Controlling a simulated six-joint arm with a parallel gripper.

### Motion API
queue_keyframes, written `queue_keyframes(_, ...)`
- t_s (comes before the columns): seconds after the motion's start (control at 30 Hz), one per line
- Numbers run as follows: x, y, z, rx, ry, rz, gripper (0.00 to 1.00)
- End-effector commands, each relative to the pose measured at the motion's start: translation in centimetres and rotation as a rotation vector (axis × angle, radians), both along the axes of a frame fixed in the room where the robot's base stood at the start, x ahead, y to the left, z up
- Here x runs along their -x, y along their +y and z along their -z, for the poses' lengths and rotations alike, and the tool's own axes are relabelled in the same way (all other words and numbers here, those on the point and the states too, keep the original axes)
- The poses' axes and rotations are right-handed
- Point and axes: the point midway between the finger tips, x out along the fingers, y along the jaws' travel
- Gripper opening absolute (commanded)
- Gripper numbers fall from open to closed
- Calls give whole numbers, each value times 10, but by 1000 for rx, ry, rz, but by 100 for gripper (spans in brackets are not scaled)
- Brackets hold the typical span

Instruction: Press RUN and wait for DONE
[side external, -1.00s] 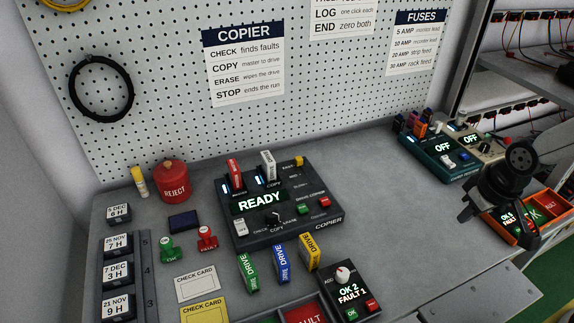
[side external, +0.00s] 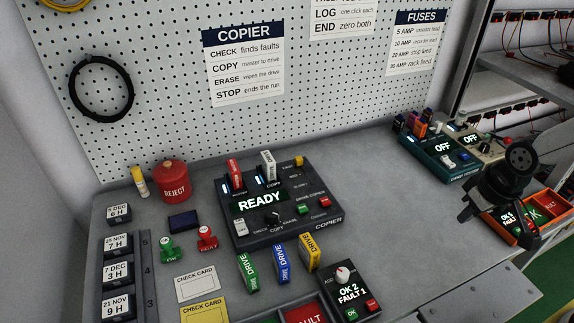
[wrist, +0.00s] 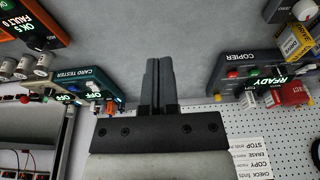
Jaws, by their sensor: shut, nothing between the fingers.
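The black copier (side external: 288,225) stands on the bench with its display (side external: 260,202) reading READY. A green button (side external: 303,210) and a red button (side external: 325,202) are on its right part; their labels are too small to read surely. A red drive (side external: 235,173) and a white drive (side external: 268,166) stand upright in its back. In the wrist view the copier (wrist: 243,62) appears upside down at the right. My gripper (side external: 464,214) is at the right of the bench, well apart from the copier. Its fingers (wrist: 158,60) are shut and empty in the wrist view.
Green, blue and yellow drives (side external: 281,264) stand before the copier. A counter box (side external: 350,292) reads OK 2, FAULT 1. A teal card tester (side external: 440,160) reading OFF is behind my gripper. A red REJECT can (side external: 171,182) stands left. The bench between copier and tester is clear.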

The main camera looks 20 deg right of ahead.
Motion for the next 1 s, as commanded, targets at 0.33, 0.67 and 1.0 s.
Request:
queue_keyframes(0.33, -7, 4, -1, -18, -13, 32, 0)
queue_keyframes(0.67, -54, 38, -5, -170, -97, 305, 0)
queue_keyframes(1.0, -125, 97, -12, -458, -190, 779, 0)
